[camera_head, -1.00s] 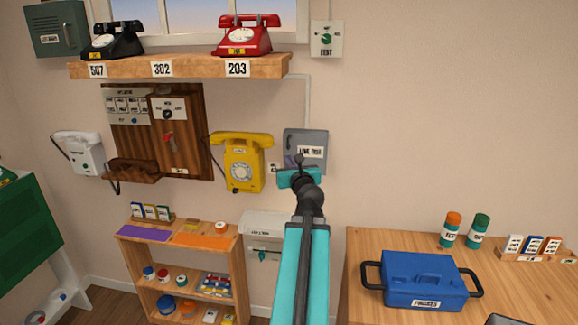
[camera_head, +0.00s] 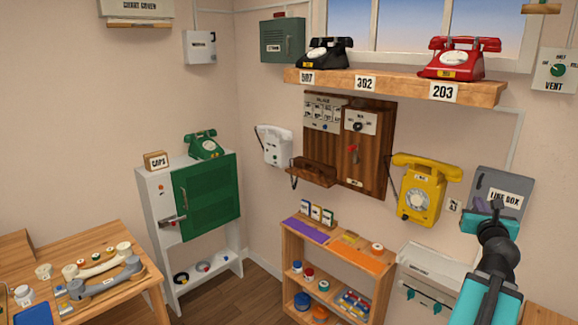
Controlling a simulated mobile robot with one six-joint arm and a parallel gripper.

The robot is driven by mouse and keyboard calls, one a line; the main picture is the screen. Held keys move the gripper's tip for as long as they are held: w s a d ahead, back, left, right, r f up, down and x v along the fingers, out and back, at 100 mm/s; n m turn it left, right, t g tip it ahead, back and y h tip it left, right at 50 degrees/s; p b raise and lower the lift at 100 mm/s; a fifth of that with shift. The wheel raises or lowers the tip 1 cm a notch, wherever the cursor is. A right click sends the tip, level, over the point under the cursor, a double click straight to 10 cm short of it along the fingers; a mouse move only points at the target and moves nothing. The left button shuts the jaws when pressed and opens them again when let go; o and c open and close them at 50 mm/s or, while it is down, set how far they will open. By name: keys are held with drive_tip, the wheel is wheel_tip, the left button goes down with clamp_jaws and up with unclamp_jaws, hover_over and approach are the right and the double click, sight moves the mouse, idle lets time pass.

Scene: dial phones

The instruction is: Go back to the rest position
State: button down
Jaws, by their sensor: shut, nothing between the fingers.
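My gripper (camera_head: 492,212) is at the lower right of the head view, at the end of my teal and black arm. It appears in front of the grey line box (camera_head: 503,190) on the wall and covers part of its lower side. The gripper is shut with nothing held. I cannot tell whether its tip touches the box. The yellow wall phone (camera_head: 420,190) hangs just left of the gripper, with its handset on top.
A shelf (camera_head: 400,84) holds a black phone (camera_head: 324,53) and a red phone (camera_head: 458,58). A low bookcase (camera_head: 293,262) stands below. A green-doored cabinet (camera_head: 210,198) and a table with handsets (camera_head: 100,270) are at left. Floor shows between them.

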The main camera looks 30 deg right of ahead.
drive_tip(key=w+a+f+n+t+y+b, duration=0.15)
drive_tip(key=w+a+f+n+y, duration=0.5)
drive_tip(key=w+a+f, duration=1.7)
drive_tip(key=w+a+f+n+g+y, duration=0.2)
drive_tip(key=w+a+f+n+y, duration=0.15)
drive_tip(key=a+f, duration=0.85)
drive_tip(key=w+a+f+n+g+y, duration=0.2)
drive_tip(key=a+f+n+y, duration=0.15)
drive_tip(key=a+f, duration=0.85)
drive_tip(key=s+a+f+n+g+y+b, duration=0.1)
drive_tip(key=s+a+f+n+g+y, duration=0.2)
drive_tip(key=s+a+f+n+g, duration=0.8)
drive_tip(key=s+a+f+n, duration=0.4)
drive_tip(key=s+a+f, duration=0.25)
drive_tip(key=s, duration=0.25)
drive_tip(key=s+a+f+n, duration=0.4)
drive_tip(key=s+a+f, duration=0.2)
drive_tip(key=s+f, duration=0.15)
drive_tip(key=s+d+r+n+g+h, duration=0.1)
drive_tip(key=s+d+n+g+h, duration=0.2)
drive_tip(key=s+n, duration=0.8)
drive_tip(key=shift+s+d+n+g, duration=0.2)
drive_tip(key=shift+d+n+g, duration=0.4)
drive_tip(key=shift+n, duration=0.65)
